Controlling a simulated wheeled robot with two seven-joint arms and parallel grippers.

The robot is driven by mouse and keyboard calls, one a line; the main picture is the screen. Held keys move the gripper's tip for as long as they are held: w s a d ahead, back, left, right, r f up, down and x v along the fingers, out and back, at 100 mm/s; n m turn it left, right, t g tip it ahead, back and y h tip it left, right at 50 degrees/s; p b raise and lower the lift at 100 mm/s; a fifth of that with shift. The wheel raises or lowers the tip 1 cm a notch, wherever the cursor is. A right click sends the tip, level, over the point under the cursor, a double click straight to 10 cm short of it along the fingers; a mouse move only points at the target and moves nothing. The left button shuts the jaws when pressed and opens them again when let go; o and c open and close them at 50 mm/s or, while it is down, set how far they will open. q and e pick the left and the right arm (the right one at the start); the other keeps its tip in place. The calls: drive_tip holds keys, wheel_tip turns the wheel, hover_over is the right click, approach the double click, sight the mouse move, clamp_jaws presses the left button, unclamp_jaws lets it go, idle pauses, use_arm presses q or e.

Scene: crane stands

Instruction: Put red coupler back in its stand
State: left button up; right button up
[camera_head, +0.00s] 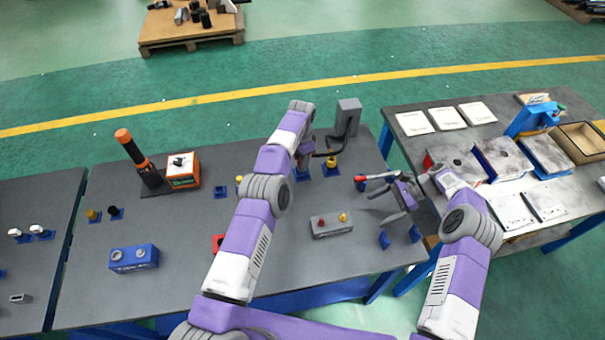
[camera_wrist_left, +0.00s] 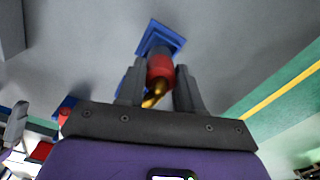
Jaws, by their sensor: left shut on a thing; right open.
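The red coupler (camera_wrist_left: 160,66), with a brass-coloured end, is between the fingers of my left gripper (camera_wrist_left: 159,72) in the left wrist view. The gripper is shut on it. The coupler's far end is at a blue stand (camera_wrist_left: 157,36); I cannot tell whether it is seated or just over it. In the head view my left gripper (camera_head: 303,163) is low at the back of the table, over a blue stand (camera_head: 303,175), and my arm hides the coupler. My right gripper (camera_head: 405,192) is open above the table's right side.
A yellow-topped coupler (camera_head: 331,163) stands just right of the left gripper, by a grey post (camera_head: 347,117) with a black cable. A red-tipped bar (camera_head: 361,181) lies beside the right gripper. A grey box (camera_head: 331,225) with knobs sits in front.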

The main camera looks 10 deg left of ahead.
sight(377, 218)
drive_tip(key=shift+f, duration=0.1)
use_arm(q)
drive_tip(key=shift+f+b, duration=1.5)
drive_tip(key=shift+b, duration=0.1)
use_arm(e)
drive_tip(key=shift+f, duration=1.5)
use_arm(q)
drive_tip(key=o, duration=1.2)
drive_tip(key=shift+r, duration=0.15)
use_arm(e)
drive_tip(key=shift+r, duration=0.1)
use_arm(q)
drive_tip(key=shift+r+p, duration=1.8)
drive_tip(key=shift+r, duration=0.6)
use_arm(e)
drive_tip(key=shift+r, duration=1.7)
